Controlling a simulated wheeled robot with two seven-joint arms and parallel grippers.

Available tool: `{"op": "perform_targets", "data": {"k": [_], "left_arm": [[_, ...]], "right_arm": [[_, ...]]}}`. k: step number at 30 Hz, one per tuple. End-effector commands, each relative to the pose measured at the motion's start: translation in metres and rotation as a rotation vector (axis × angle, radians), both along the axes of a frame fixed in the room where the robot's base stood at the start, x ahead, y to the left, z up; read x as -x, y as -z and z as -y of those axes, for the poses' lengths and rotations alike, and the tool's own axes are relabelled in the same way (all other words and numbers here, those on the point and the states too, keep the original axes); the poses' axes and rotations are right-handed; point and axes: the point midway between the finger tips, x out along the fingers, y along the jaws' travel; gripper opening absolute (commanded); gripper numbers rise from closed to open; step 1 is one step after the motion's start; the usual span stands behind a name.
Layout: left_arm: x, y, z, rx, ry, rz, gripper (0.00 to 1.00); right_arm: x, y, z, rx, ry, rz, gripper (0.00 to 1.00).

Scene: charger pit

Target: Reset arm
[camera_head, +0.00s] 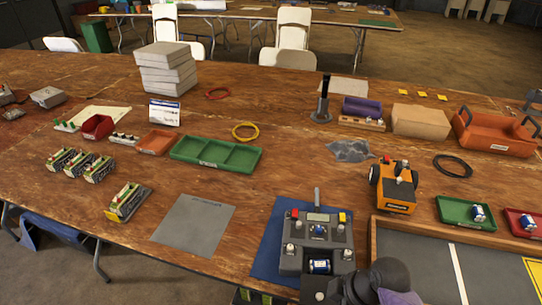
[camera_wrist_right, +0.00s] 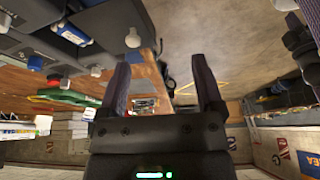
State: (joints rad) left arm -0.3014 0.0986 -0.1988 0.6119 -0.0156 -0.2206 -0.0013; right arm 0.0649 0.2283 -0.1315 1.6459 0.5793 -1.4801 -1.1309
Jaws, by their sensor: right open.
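My right arm (camera_head: 385,280) shows at the bottom edge of the head view, just right of the grey charger box; its fingertips cannot be made out there. In the right wrist view my right gripper (camera_wrist_right: 161,75) has its two fingers wide apart with nothing held between them. The charger (camera_head: 315,240) sits on a blue mat (camera_head: 286,212), with a blue cell (camera_head: 319,266) lying at its front. In the wrist view the charger (camera_wrist_right: 90,15) is at the upper left, apart from the fingers. My left gripper is not in view.
An orange wheeled toy vehicle (camera_head: 395,187) stands right of the charger. A wood-framed tray (camera_head: 410,250) is at the lower right, with a green bin (camera_head: 455,215) and a red bin (camera_head: 515,218) behind it.

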Motion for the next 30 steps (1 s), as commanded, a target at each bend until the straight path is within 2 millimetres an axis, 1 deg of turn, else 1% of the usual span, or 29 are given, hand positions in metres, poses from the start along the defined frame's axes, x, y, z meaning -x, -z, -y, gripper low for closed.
{"op": "perform_targets", "data": {"k": [1,4,8,13,18,26,27,30], "left_arm": [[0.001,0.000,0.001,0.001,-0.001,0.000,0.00],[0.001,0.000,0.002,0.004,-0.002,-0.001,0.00],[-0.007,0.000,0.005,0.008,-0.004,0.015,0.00],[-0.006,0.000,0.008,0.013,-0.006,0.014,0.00],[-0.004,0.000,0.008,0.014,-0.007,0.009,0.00],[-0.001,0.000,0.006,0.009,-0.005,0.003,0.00],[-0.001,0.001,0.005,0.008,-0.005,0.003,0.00],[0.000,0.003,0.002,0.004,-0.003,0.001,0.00]], "right_arm": [[0.007,0.001,-0.001,0.008,0.029,-0.010,0.85],[0.018,0.000,-0.002,0.026,0.101,-0.027,0.85],[0.034,-0.002,-0.002,0.049,0.212,-0.047,0.85],[0.060,-0.011,-0.001,0.083,0.413,-0.070,0.85],[0.091,-0.029,0.005,0.105,0.694,-0.081,0.85],[0.130,-0.066,0.021,0.098,1.123,-0.065,0.85],[0.126,-0.052,0.020,0.104,1.114,-0.073,0.85],[0.122,-0.026,0.020,0.115,1.108,-0.084,0.85]]}}
